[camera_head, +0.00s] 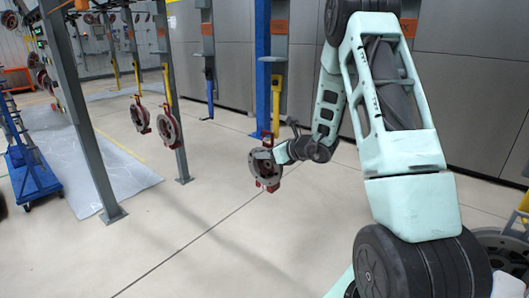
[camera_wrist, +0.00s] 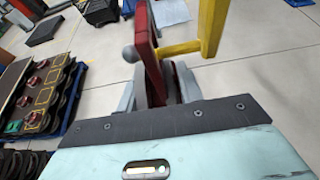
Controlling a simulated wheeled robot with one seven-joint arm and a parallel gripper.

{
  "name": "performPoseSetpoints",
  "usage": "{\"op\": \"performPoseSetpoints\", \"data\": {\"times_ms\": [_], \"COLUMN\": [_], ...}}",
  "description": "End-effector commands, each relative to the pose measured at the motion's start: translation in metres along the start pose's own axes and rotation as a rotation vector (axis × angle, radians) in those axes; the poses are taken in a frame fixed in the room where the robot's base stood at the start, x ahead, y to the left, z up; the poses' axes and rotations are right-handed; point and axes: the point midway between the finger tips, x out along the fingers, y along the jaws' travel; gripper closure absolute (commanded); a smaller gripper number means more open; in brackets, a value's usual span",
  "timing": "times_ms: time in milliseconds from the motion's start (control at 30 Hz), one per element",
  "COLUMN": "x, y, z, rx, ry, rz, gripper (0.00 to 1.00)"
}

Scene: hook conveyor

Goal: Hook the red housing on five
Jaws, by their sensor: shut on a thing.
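The red housing (camera_head: 265,179), with a round grey flange face, hangs upright in the middle of the head view. My gripper (camera_head: 280,152) reaches it from the right and is shut on its upper red part. In the wrist view the red part (camera_wrist: 152,45) stands between the grey fingers (camera_wrist: 157,88). A yellow hook (camera_head: 276,100) comes down just above the housing. In the wrist view the hook's foot (camera_wrist: 180,48) meets or overlaps the red part. I cannot tell whether it bears the housing. The orange label (camera_head: 280,27) above is unreadable.
Two more housings (camera_head: 141,116) (camera_head: 169,128) hang on yellow hooks to the left. An empty blue hook (camera_head: 209,90) hangs between. Grey posts (camera_head: 85,120) stand at left. A rack of parts (camera_wrist: 42,90) shows in the wrist view. The floor (camera_head: 200,230) below is clear.

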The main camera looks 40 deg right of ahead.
Motion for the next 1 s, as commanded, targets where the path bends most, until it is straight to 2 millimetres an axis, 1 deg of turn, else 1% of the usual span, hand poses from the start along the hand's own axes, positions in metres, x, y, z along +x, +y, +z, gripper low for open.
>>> {"op": "performPoseSetpoints", "data": {"times_ms": [33, 67, 133, 333, 1000], "x": [-0.001, -0.001, 0.002, 0.004, 0.005], "y": [-0.003, -0.005, -0.007, -0.014, -0.017], "z": [0.004, 0.004, -0.002, -0.007, -0.009], "rx": [-0.002, -0.002, -0.003, -0.004, -0.003], "ry": [-0.006, -0.006, -0.006, -0.006, -0.006], "rz": [-0.001, -0.001, 0.000, -0.001, 0.000], "gripper": [1.00, 1.00, 1.00, 1.00, 1.00]}}
